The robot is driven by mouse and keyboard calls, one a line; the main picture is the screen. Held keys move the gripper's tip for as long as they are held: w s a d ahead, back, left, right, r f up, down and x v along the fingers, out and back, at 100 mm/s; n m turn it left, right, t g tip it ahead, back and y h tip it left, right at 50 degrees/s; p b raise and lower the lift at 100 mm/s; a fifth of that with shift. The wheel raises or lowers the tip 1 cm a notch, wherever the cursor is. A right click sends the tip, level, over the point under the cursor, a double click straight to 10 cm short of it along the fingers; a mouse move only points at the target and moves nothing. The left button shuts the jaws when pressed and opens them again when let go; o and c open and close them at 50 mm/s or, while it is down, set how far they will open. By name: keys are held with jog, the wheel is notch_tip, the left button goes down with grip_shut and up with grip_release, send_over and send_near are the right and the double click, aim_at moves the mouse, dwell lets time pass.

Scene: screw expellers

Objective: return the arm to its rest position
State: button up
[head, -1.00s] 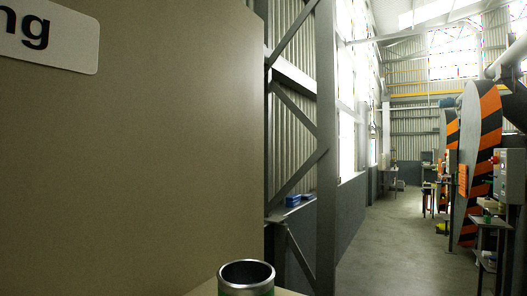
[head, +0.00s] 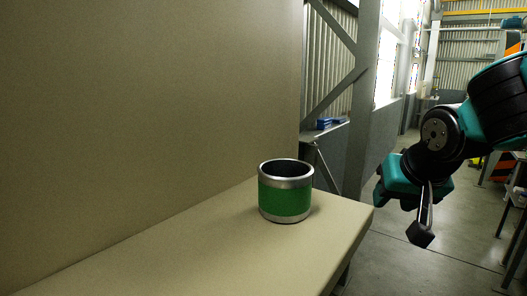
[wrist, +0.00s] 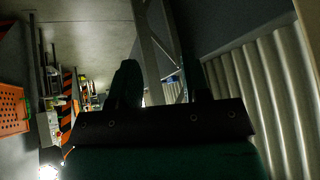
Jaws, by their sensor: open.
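My arm reaches in from the right in the head view. My gripper (head: 421,232) hangs in the air past the right end of the table, pointing down and empty. Only one dark fingertip shows clearly there. In the wrist view my gripper (wrist: 160,82) shows two dark fingers standing apart with nothing between them. A metal ring-like cylinder with a green band (head: 286,203) stands upright on the table, to the left of my gripper and clear of it.
The beige table (head: 215,250) runs along a tall beige panel (head: 140,100). A steel truss column (head: 365,90) and a ledge with blue items (head: 330,123) stand behind. Open floor (head: 390,260) lies right of the table. Striped machinery stands along the aisle.

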jog(key=s+d+f+n+g, duration=0.2)
jog(key=s+d+f+g, duration=0.3)
jog(key=s+f, duration=0.7)
jog(key=s+a+r+n+g+y, duration=0.1)
jog(key=s+a+r+n+y, duration=0.1)
jog(key=a, duration=0.4)
jog(key=s+a+r+n+g+y, duration=0.1)
jog(key=s+a+r+n+y, duration=0.1)
jog(key=s+a+r+n, duration=0.3)
jog(key=s+a+r, duration=0.1)
jog(key=s+a, duration=0.1)
jog(key=shift+s+a, duration=0.2)
jog(key=shift+s, duration=0.1)
